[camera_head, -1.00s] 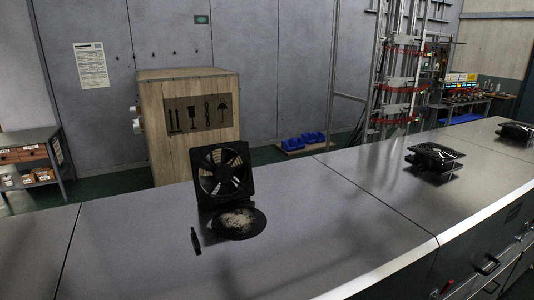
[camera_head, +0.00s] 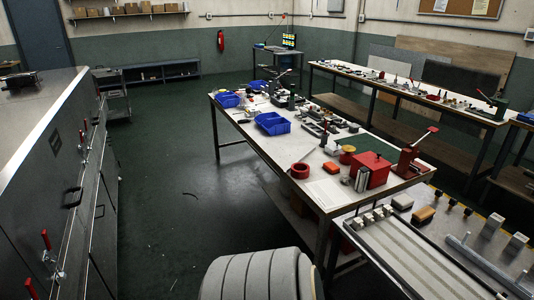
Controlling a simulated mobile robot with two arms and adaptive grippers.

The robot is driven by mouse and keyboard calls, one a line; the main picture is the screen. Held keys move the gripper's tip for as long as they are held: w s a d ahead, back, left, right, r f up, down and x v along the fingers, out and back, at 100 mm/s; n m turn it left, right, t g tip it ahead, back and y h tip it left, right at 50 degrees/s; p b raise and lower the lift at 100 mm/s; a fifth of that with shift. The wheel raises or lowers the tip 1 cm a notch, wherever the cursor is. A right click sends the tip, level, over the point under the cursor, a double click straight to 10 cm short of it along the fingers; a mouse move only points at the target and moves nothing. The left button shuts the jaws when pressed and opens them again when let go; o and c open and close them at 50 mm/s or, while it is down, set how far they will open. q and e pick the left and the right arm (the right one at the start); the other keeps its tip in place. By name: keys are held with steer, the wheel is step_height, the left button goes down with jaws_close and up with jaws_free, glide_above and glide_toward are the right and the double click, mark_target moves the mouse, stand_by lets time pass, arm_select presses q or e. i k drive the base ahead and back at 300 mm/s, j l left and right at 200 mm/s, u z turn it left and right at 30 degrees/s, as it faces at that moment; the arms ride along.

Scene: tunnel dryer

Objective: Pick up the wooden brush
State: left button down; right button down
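A small block with a tan top and a dark underside (camera_head: 423,215) lies at the right, beside the pale ribbed tray. It may be the wooden brush, but it is too small to be sure. No other brush can be made out among the small items on the tables. Neither of my grippers is in view.
A long workbench (camera_head: 228,125) with blue bins (camera_head: 272,123), a red box (camera_head: 372,170) and tools crosses the middle. The tray (camera_head: 405,258) is at lower right. The dryer's side (camera_head: 45,190) lines the left. Green floor (camera_head: 180,200) between them is open.

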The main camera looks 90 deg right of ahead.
mark_target(422, 216)
steer(key=z, duration=2.6)
